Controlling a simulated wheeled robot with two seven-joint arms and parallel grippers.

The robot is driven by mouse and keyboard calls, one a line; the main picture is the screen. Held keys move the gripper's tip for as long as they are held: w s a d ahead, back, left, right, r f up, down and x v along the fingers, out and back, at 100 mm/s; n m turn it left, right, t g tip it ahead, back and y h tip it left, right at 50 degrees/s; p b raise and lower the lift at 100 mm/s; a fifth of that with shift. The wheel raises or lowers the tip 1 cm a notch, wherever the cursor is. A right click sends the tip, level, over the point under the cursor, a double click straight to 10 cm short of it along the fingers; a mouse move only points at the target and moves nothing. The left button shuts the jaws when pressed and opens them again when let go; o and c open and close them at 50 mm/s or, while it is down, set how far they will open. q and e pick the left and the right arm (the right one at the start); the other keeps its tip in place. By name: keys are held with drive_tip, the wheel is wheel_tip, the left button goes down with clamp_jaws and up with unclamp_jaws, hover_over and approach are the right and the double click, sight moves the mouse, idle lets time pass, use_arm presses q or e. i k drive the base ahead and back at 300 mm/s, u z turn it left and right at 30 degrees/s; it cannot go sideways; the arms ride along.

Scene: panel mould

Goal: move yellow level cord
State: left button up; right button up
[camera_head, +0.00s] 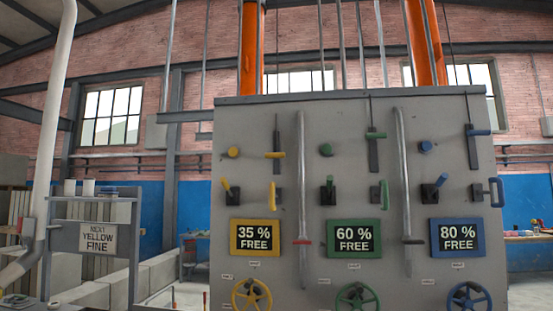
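A large grey panel (340,180) fills the middle and right of the view. In its left, yellow column, a yellow crossbar handle (275,155) sits low on a dark vertical strip, with a thin line above it. This seems to be the yellow level cord, though no label on it is readable. A yellow round knob (233,152) is to its left. Below are a yellow-tipped lever (227,187), a yellow upright handle (272,196), a yellow display (255,237) reading "35 % FREE" and a yellow handwheel (252,295). Neither of my grippers is in view.
Matching green (376,135) and blue (479,132) crossbar handles sit higher on their strips. Vertical pipes with a red handle (302,241) and a dark handle (413,241) separate the columns. A grey stand at left bears a sign (98,239) reading "NEXT YELLOW FINE".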

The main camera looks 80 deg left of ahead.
sight(275, 154)
drive_tip(key=u, duration=0.5)
drive_tip(key=i, duration=1.05)
drive_tip(key=u, duration=1.55)
drive_tip(key=i, duration=0.6)
drive_tip(key=u, duration=0.65)
